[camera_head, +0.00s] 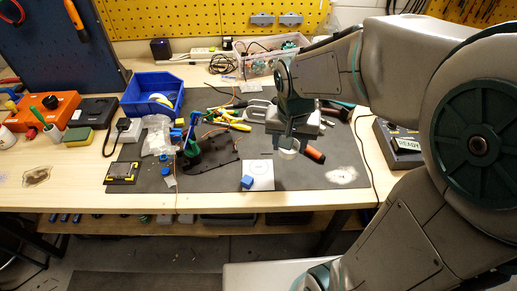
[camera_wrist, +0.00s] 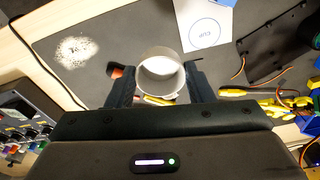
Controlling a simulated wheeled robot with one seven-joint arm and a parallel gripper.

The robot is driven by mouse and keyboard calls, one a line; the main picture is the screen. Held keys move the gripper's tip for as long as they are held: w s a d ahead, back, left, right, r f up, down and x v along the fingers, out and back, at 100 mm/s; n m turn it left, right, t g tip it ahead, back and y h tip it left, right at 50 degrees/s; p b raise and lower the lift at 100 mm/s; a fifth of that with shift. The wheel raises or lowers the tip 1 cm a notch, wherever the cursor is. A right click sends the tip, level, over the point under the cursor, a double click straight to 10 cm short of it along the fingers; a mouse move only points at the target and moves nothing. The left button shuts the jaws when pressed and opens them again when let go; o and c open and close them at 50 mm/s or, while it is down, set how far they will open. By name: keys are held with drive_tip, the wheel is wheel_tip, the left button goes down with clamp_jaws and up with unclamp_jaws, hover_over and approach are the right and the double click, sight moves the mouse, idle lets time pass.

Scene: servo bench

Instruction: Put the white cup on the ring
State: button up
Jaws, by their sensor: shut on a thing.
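The white cup (camera_head: 288,154) is held by my gripper (camera_head: 286,143) above the dark mat, right of the white card. In the wrist view the cup (camera_wrist: 160,75) sits between the two fingers of my gripper (camera_wrist: 160,88), its open mouth facing the camera. The ring (camera_wrist: 207,32) is a thin printed circle with the word CUP inside, on a white card (camera_wrist: 192,40). The card also shows in the head view (camera_head: 262,168) near the mat's front edge. The ring is bare and lies apart from the cup.
A blue cube (camera_head: 247,182) sits on the card's front left corner. An orange-handled tool (camera_head: 314,153) lies right of the cup. A black bracket (camera_head: 212,150) lies left of the card, and yellow-handled pliers (camera_head: 232,121) lie behind. A pale powdery patch (camera_head: 341,175) is at right.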

hover_over(259, 166)
drive_tip(key=f, duration=0.4)
drive_tip(key=shift+s+f+p, duration=0.15)
drive_tip(key=shift+s+p, duration=0.15)
drive_tip(key=shift+p, duration=0.1)
drive_tip(key=shift+a+f, duration=0.1)
drive_tip(key=shift+f, duration=2)
drive_tip(key=shift+f, duration=0.1)
drive_tip(key=o, duration=0.9)
drive_tip(key=shift+o, duration=0.2)
